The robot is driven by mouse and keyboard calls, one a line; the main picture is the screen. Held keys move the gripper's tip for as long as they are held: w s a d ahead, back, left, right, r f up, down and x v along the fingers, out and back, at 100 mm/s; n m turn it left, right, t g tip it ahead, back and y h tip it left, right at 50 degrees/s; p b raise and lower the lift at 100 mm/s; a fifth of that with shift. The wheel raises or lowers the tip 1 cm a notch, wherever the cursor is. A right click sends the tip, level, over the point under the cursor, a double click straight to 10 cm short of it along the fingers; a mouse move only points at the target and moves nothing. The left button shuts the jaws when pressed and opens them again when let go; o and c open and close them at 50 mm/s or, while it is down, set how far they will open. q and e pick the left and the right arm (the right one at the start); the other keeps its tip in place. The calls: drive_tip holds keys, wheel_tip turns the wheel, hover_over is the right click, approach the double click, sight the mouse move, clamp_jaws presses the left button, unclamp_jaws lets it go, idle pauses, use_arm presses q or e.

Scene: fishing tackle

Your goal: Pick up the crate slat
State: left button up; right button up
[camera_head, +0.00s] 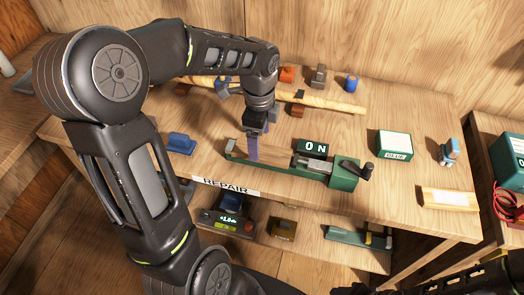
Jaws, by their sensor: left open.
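A short pale wooden piece (449,198) with a whitish top lies flat near the right front of the workbench; it looks most like the crate slat, though I cannot be sure. My left gripper (253,150) points down over the left part of a green vice-like tool (344,174), well to the left of the wooden piece. It is open, with its fingers seen nearly edge on. Whether they touch the tool I cannot tell. My right arm shows only as a dark part at the bottom right; its fingers cannot be made out.
A green-and-white box (394,145) and a blue item (449,152) stand at the right. A long wooden rod (335,103) crosses the back, with small blocks behind it. A blue block (181,143) lies left. A lower shelf holds tools.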

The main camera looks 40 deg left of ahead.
use_arm(q)
wheel_tip(320, 180, down, 4)
drive_tip(key=shift+r, duration=0.15)
drive_tip(key=shift+c, duration=0.2)
idle(0.4)
drive_tip(key=c, duration=1.5)
drive_tip(key=shift+r, duration=0.1)
wheel_tip(320, 180, up, 10)
drive_tip(key=shift+f+b, duration=0.1)
drive_tip(key=shift+b, duration=0.25)
